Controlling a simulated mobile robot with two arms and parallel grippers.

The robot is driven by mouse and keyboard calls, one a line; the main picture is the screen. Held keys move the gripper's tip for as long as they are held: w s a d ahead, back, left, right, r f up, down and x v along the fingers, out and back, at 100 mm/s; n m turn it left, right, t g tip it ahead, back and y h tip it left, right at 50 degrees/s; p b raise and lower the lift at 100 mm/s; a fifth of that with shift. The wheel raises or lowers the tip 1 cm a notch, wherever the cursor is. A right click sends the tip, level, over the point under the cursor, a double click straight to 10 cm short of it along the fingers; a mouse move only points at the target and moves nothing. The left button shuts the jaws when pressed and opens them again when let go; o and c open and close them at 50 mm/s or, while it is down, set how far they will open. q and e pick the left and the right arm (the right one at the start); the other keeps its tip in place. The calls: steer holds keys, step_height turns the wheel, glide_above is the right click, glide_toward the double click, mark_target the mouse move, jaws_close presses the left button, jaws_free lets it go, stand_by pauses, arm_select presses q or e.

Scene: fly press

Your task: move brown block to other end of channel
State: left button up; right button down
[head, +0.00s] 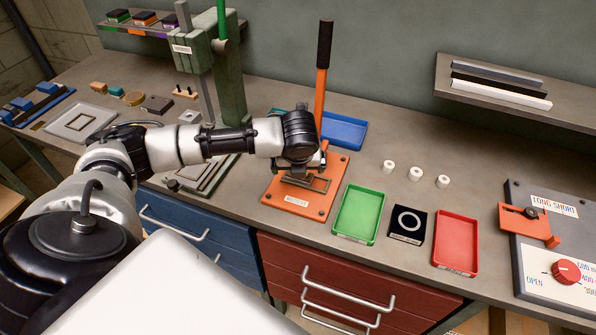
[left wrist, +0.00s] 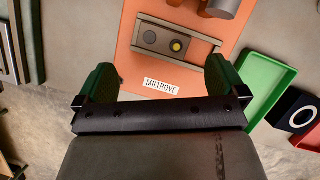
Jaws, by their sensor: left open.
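The brown block (left wrist: 155,39) shows in the left wrist view, with a dark round spot and a yellow-ringed one on top. It sits toward the left end of the channel (left wrist: 208,46), on the orange plate (left wrist: 133,62) labelled MILTROVE. The channel's right end looks bare. In the head view the orange plate (head: 283,207) stands under my left wrist, and the channel (head: 319,184) is partly covered; I cannot make out the block there. My left gripper (left wrist: 161,80) is open and empty, its fingers apart on either side of the label, short of the block. My right gripper is not in view.
An orange lever with a black handle (head: 324,45) rises behind the plate. A green tray (head: 359,240), a black block with a white ring (head: 408,224) and a red tray (head: 456,270) stand to the right. A green press (head: 228,80) stands to the left.

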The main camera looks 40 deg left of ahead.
arm_select(q)
steer(key=v, duration=0.5)
steer(key=shift+s+r, duration=0.1)
steer(key=shift+r, duration=0.2)
